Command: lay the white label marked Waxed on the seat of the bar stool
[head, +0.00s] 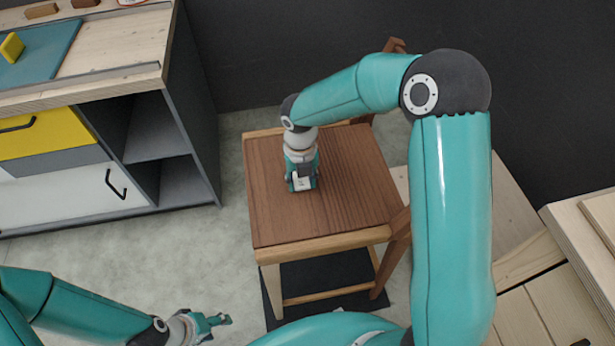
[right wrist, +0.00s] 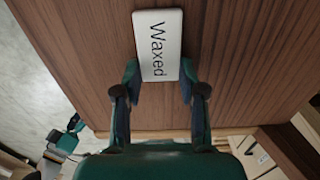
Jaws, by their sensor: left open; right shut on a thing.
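The white label marked Waxed (right wrist: 158,45) is between the fingers of my right gripper (right wrist: 160,74), which is shut on it. Its printed face shows in the right wrist view. In the head view the right gripper (head: 302,184) points down over the left-middle of a brown wooden seat (head: 345,205). The label is at or just above the seat; I cannot tell whether it touches. The seat has pale front legs, a low rung and darker back posts at the right, partly hidden by my right arm. My left gripper (head: 214,322) is open and empty, low at the left over the floor.
A cabinet (head: 150,130) with drawers and open shelves stands at the left, with a blue mat (head: 40,55) and a yellow block (head: 12,47) on top. Pale wooden furniture (head: 545,290) fills the lower right. Most of the seat surface is clear.

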